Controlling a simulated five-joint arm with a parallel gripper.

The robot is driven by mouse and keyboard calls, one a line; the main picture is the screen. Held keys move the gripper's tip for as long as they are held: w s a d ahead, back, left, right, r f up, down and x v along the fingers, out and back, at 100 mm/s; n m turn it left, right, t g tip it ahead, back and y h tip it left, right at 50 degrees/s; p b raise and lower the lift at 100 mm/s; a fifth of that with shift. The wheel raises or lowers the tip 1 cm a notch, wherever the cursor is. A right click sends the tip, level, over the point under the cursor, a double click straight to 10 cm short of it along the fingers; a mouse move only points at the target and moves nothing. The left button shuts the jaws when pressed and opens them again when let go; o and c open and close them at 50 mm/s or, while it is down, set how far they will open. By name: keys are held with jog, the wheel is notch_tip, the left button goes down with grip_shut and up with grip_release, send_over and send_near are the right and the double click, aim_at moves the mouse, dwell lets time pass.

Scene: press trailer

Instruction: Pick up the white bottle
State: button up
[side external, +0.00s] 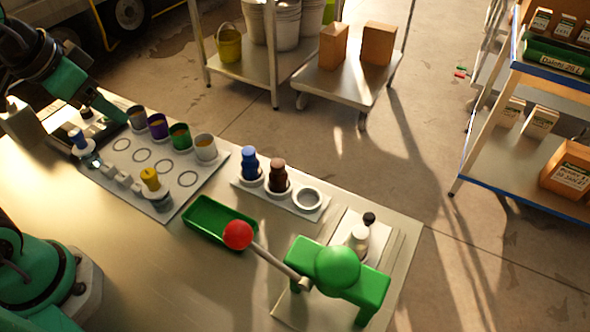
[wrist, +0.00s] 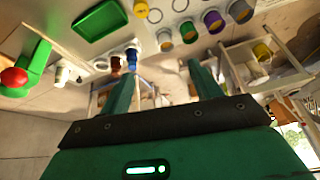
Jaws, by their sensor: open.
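The white bottle (side external: 358,237) stands on the pale plate of the green press (side external: 340,270), at the front right of the table. A black knob shows just behind it, and I cannot tell whether it belongs to the bottle. In the wrist view a small white shape (wrist: 62,74), probably this bottle, is at the left beside the press lever. My gripper (wrist: 164,75) is open and empty, its two green fingers apart. In the side view my gripper (side external: 105,107) is at the upper left, over the far end of the table and well away from the bottle.
The red lever ball (side external: 238,235) juts left of the press. A green tray (side external: 215,222) lies beside it. A blue bottle (side external: 249,164) and a brown bottle (side external: 278,176) stand in a holder with an empty ring (side external: 307,198). Several colored cups stand near my gripper.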

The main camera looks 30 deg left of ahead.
jog(key=w+d+r+m+g, duration=0.2)
jog(key=w+d+m, duration=0.5)
jog(key=w+d, duration=0.15)
jog(key=m+g, duration=0.3)
jog(key=m, duration=1.3)
send_over(361, 231)
notch_tip(361, 231, down, 16)
jog(key=shift+a+r, duration=0.1)
jog(key=shift+r, duration=0.05)
jog(key=shift+d, duration=0.2)
jog(key=shift+f, duration=1.4)
jog(key=shift+a+f, duration=0.1)
jog(key=shift+f, duration=2.5)
